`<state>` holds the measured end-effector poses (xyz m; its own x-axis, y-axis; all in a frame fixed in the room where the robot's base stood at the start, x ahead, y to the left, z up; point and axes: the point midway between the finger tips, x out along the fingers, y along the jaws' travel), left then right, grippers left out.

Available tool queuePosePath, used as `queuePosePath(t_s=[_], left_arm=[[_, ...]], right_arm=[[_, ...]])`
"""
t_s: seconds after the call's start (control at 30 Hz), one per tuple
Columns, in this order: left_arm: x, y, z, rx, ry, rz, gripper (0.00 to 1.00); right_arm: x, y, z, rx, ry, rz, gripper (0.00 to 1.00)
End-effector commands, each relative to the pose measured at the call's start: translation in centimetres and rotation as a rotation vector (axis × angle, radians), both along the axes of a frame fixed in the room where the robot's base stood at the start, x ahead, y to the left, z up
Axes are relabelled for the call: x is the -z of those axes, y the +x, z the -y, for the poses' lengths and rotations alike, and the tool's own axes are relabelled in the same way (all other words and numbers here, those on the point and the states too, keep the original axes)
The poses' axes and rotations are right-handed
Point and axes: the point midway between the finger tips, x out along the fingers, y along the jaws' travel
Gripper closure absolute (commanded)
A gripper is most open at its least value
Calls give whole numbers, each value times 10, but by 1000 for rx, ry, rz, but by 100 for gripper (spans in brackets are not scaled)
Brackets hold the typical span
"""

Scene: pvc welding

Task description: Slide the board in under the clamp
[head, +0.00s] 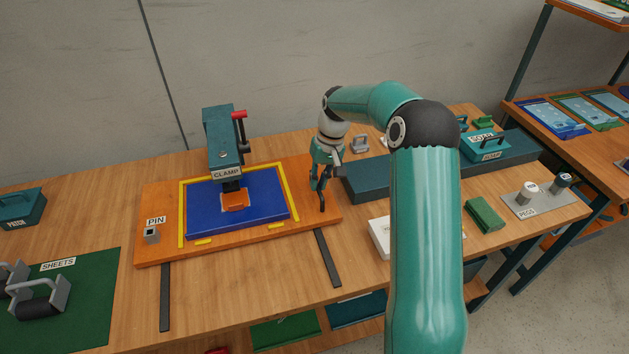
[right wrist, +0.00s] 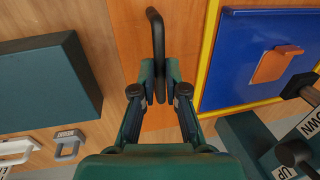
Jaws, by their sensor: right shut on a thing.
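The board (head: 150,250) is a wide orange plate on the wooden bench, with a yellow-edged blue panel (head: 265,208) on it. A small orange patch (head: 235,201) lies on the blue panel. The teal clamp (head: 223,145) stands at the back and its head reaches over the panel, just behind the patch. Whether the head touches anything cannot be told. My right gripper (head: 319,186) is at the board's right end, shut on a black bent handle (right wrist: 157,35), as the right wrist view shows. My left gripper is not in view.
Two dark strips (head: 165,295) (head: 329,258) run along the bench in front of the board. A pin block (head: 151,235) sits at the board's left. A dark teal slab (head: 375,180) lies close right of my gripper. A green sheets mat (head: 80,300) is at front left.

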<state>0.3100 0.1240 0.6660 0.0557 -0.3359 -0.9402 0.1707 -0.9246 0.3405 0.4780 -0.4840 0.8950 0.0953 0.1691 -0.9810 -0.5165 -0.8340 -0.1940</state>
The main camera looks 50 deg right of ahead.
Motion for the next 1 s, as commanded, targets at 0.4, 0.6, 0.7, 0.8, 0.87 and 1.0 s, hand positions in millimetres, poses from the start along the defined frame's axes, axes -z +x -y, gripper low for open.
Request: queuePosePath(t_s=[0.4,0.6,0.7,0.8,0.87,1.0], left_arm=[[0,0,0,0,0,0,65],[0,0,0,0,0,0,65],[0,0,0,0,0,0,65],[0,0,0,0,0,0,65],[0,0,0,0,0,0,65],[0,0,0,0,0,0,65]], right_arm=[[-2,2,3,4,-10,13,63],[-2,1,2,4,-7,9,63],[-3,1,2,4,-5,9,63],[-8,1,3,3,-6,10,63],[-15,1,4,4,-7,12,63],[-37,-2,9,5,-9,13,63]])
